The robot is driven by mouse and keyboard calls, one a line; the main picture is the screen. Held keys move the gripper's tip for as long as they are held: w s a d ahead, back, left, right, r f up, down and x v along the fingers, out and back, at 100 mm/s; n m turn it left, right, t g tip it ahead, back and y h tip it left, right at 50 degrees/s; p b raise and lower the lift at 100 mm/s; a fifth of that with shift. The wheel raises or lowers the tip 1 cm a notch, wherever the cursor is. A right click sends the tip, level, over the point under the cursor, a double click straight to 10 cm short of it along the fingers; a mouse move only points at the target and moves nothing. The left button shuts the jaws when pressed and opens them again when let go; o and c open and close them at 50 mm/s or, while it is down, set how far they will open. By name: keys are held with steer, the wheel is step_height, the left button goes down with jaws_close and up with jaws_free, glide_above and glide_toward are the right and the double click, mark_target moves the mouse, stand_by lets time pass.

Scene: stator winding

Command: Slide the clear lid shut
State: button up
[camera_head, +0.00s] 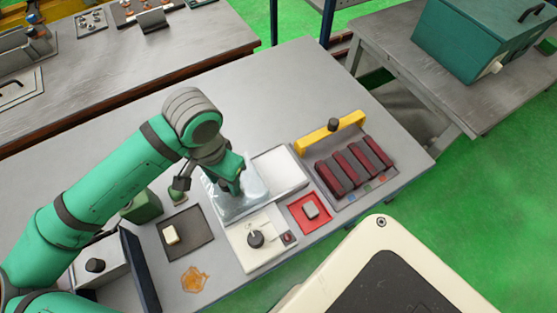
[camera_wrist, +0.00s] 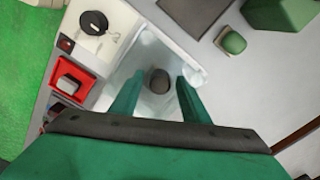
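The clear lid (camera_head: 253,197) is a see-through sheet with a dark round knob; it lies left of a white open tray area (camera_head: 283,170) of the white unit in the head view. In the wrist view the lid (camera_wrist: 160,52) shows below the camera, with its knob (camera_wrist: 158,81) between my fingers. My gripper (camera_head: 230,188) is over the lid, pointing down. In the wrist view my gripper (camera_wrist: 160,77) is open, with a visible gap on each side of the knob. In the head view my gripper hides the knob.
A white panel with a black dial (camera_head: 256,239) is in front of the lid. A red tray (camera_head: 297,221) holds a grey block. A rack of dark red blocks (camera_head: 341,174) has a yellow handle (camera_head: 318,137). A dark mat (camera_head: 196,245) lies left.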

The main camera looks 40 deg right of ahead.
steer(key=shift+w+r, duration=0.1)
steer(key=shift+r, duration=2.6)
